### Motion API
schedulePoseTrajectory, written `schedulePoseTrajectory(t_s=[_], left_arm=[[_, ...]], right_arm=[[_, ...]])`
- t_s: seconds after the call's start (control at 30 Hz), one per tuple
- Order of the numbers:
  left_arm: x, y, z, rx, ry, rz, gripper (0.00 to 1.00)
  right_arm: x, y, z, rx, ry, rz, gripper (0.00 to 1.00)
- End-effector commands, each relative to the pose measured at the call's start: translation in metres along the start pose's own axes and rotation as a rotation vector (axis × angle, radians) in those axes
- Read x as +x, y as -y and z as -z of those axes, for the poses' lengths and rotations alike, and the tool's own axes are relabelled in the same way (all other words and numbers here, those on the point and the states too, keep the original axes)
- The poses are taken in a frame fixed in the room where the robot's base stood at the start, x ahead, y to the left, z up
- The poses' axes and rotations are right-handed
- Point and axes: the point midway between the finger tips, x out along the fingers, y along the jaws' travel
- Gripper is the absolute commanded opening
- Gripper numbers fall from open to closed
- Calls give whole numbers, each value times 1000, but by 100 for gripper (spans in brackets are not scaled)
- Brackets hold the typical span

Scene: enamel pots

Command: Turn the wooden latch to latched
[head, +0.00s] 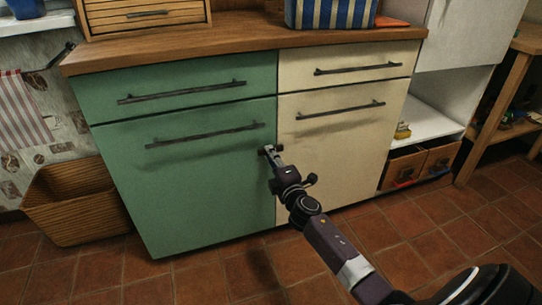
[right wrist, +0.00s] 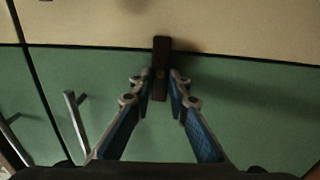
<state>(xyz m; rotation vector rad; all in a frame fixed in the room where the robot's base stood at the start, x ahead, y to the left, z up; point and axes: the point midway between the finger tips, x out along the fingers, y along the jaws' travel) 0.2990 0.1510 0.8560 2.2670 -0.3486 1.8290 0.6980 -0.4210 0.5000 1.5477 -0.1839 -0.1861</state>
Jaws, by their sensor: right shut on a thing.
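The wooden latch (right wrist: 161,50) is a small dark brown bar with a brassy dot near its middle. In the right wrist view it lies across the seam between the green door (right wrist: 250,110) and the cream door (right wrist: 90,22), square to the seam, one end over the cream. My right gripper (right wrist: 164,86) has its blue-padded fingers on both sides of the bar, shut on it. In the head view my right gripper (head: 272,154) is at the green door's right edge and mostly hides the latch. My left gripper is in neither view.
Bar handles (head: 205,136) stick out above the latch on the green door and on the cream door (head: 340,109). A wicker basket (head: 75,205) stands on the tiled floor at left. The floor in front of the cabinet is clear apart from my arm.

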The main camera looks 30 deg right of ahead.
Motion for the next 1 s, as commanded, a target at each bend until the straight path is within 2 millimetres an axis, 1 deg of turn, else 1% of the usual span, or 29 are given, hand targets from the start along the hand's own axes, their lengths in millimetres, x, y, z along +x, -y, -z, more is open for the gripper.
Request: schedulePoseTrajectory(t_s=[0.03, 0.07, 0.2, 0.23, 0.5, 0.63, 0.77, 1.0], left_arm=[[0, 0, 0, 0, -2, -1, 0], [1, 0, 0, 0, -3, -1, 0], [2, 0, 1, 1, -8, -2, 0], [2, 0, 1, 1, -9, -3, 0], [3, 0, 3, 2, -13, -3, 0], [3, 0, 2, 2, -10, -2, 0], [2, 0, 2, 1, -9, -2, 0], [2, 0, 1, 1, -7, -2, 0]], right_arm=[[0, 1, 1, -3, -2, 1, 0], [0, 1, 1, -3, -2, 1, 17], [0, 1, 1, -2, -1, 1, 32], [0, 1, 0, -2, -1, 1, 33], [-1, 1, 0, 0, -1, 1, 33], [-9, 1, 0, 0, 0, 1, 33], [-28, 2, 0, -1, -2, 2, 33], [-76, 2, 1, 1, -2, 3, 33]])
